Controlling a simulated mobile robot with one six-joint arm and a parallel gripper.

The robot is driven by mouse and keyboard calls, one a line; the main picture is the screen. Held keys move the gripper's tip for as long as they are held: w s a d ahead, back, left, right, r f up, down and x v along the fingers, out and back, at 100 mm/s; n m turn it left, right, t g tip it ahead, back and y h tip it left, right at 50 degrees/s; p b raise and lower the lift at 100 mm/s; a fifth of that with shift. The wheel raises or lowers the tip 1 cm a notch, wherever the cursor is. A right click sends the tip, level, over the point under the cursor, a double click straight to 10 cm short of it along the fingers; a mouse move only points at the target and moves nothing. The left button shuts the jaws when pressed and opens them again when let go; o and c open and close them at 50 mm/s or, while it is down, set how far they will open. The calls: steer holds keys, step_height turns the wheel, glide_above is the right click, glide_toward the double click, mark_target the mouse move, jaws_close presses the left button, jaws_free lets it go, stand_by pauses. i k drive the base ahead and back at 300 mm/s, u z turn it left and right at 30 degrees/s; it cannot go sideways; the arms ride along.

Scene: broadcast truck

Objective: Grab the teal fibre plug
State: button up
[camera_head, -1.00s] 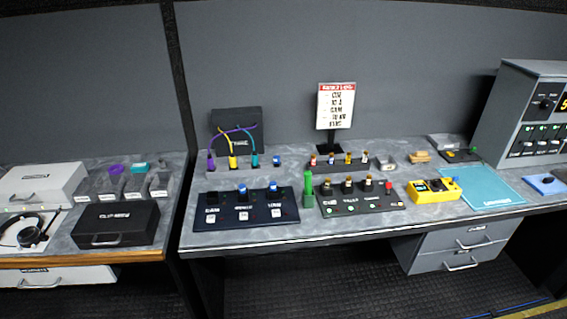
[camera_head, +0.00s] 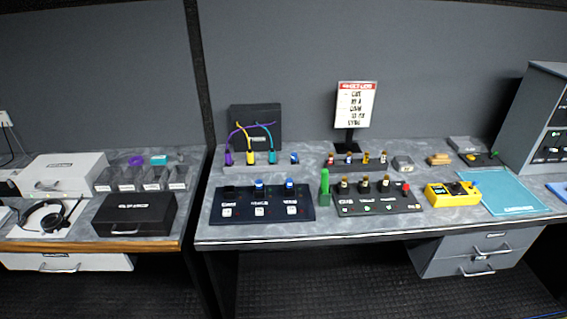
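The teal fibre plug (camera_head: 272,157) stands upright in a grey holder strip (camera_head: 243,168) at the back of the middle bench. A teal cable arches from it toward the dark box behind. A yellow plug (camera_head: 250,157) and a purple plug (camera_head: 229,158) stand to its left in the same strip. A blue-topped piece (camera_head: 295,158) sits to its right. My gripper is not in this view.
A black panel with blue-topped pieces (camera_head: 262,208) lies in front of the strip. A green cylinder (camera_head: 324,187) stands right of it, beside another black panel (camera_head: 378,207). A sign (camera_head: 356,105) stands behind. Bare benchtop shows along the front edge.

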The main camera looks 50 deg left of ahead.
mark_target(272, 151)
steer(key=k, duration=1.5)
steer(key=u, duration=4.4)
steer(key=i, duration=0.15)
steer(key=z, duration=2.05)
steer(key=i, duration=0.75)
